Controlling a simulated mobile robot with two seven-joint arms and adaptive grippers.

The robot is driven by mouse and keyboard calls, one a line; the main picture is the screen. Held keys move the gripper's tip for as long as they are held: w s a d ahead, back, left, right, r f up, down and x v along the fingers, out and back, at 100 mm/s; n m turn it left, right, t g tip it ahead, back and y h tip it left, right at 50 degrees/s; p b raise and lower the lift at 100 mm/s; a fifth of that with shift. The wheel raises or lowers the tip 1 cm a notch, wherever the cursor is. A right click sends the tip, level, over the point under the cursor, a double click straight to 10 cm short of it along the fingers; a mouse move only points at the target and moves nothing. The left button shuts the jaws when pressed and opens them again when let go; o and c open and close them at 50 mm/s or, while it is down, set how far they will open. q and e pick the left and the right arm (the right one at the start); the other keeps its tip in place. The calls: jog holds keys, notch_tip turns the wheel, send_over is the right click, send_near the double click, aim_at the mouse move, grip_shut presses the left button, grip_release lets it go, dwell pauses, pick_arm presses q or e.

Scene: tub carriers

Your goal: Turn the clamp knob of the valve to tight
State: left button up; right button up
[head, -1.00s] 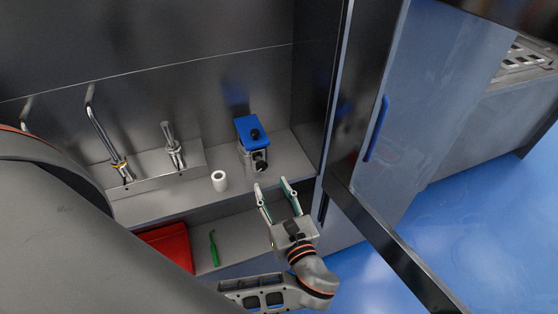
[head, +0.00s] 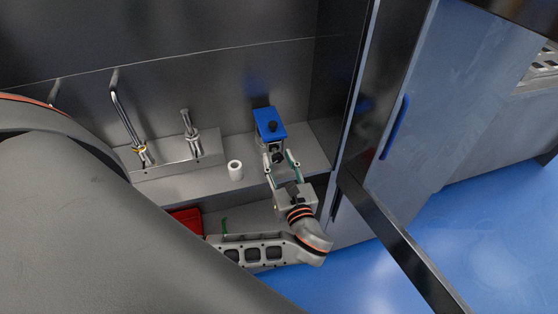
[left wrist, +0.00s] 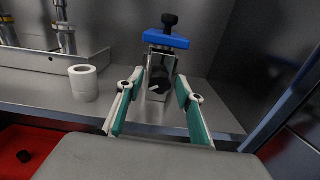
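The valve has a blue top (head: 270,124) and stands on the shelf at the back right; its blue top also shows in the left wrist view (left wrist: 166,39). A black knob (left wrist: 170,20) rises from the top. A second black knob (left wrist: 158,80) with a white mark sits low on the valve's front. Which one is the clamp knob is not labelled. My left gripper (head: 279,160) is open in front of the valve, its fingertips either side of the front knob; it also shows in the left wrist view (left wrist: 160,80). Contact cannot be told. My right gripper is not in view.
A white hollow cylinder (head: 235,170) stands left of the valve. Metal taps (head: 190,130) rise from a block further left. The cabinet wall and open door stand close on the right.

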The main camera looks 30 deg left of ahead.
pick_arm(q)
jog(key=c, duration=0.7)
jog(key=shift+m, duration=0.5)
jog(key=m, duration=0.4)
jog(key=shift+d+m, duration=0.1)
jog(key=shift+m, duration=0.3)
jog(key=m, duration=0.6)
jog(key=shift+f, duration=0.1)
jog(key=m, duration=0.6)
jog(key=shift+w+f+m, duration=0.1)
jog(key=shift+m, duration=0.3)
jog(key=m, duration=0.6)
jog(key=shift+f+m, duration=0.1)
jog(key=shift+m, duration=0.2)
